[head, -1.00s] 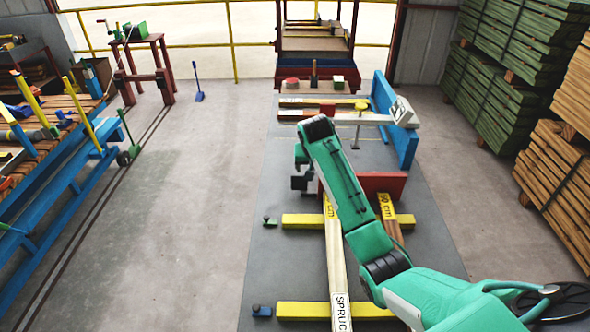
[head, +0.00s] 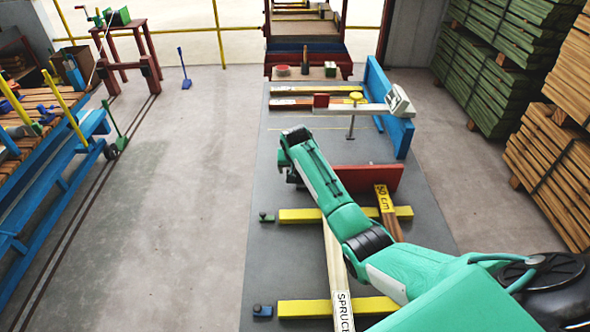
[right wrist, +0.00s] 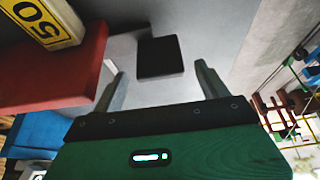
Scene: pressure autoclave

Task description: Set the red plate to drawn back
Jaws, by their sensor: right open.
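The red plate (head: 375,179) stands upright across the far end of the boards in the head view, behind the nearer yellow crossbar. Its left part is hidden by my right arm. The red plate also fills the left of the right wrist view (right wrist: 50,75), beside one finger. My right gripper (right wrist: 160,82) is open, its two fingers apart. A small dark square block (right wrist: 160,57) shows beyond and between the fingertips; I cannot tell what it belongs to. In the head view my right gripper is mostly hidden behind its own arm. My left gripper is not in view.
Yellow crossbars (head: 300,215) carry boards marked "SPRUCE" and "50 cm". Lumber stacks (head: 500,90) line the right.

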